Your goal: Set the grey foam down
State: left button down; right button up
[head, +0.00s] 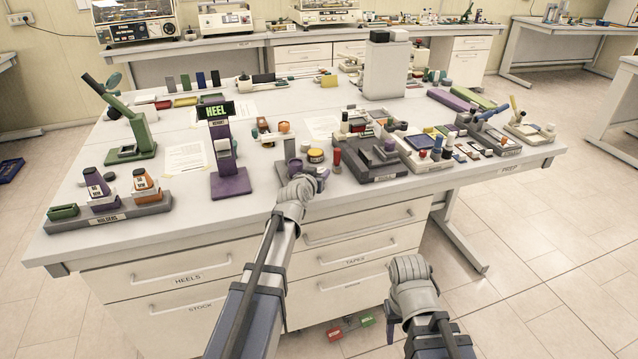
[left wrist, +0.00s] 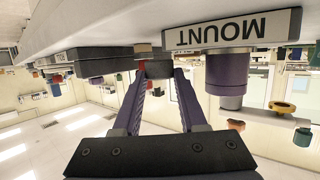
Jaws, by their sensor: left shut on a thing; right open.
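The grey foam (left wrist: 158,69) is a small dark block between the purple fingers of my left gripper in the left wrist view. My left gripper (left wrist: 157,78) is shut on it, close to the worktop surface, which is upside down there. In the head view my left gripper (head: 308,176) is over the front part of the bench, and its wrist hides the foam. My right gripper (head: 410,268) hangs empty in front of the drawers, below the worktop; its fingers are hard to make out.
A grey base labelled MOUNT (left wrist: 230,32) with a purple post is beside the foam. A purple HEEL stand (head: 228,180) is left of the left gripper, and a dark grey tray (head: 385,172) of small parts is right. The HOLDERS rack (head: 110,218) stands front left.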

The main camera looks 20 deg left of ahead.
pick_arm(q)
jog(key=shift+f, duration=0.7)
pick_arm(e)
jog(key=shift+f, duration=0.75)
pick_arm(q)
jog(key=shift+b, duration=0.3)
jog(key=shift+f, duration=0.35)
jog(key=shift+b, duration=0.4)
pick_arm(e)
jog(key=shift+f, duration=0.4)
pick_arm(q)
jog(key=shift+s+f, duration=0.15)
jog(key=shift+f, duration=0.1)
pick_arm(e)
jog(key=shift+s+f, duration=0.1)
jog(key=shift+f, duration=0.1)
pick_arm(q)
jog(key=shift+d, duration=0.1)
jog(key=shift+c, duration=2.3)
grip_release()
pick_arm(e)
jog(key=shift+d, duration=0.15)
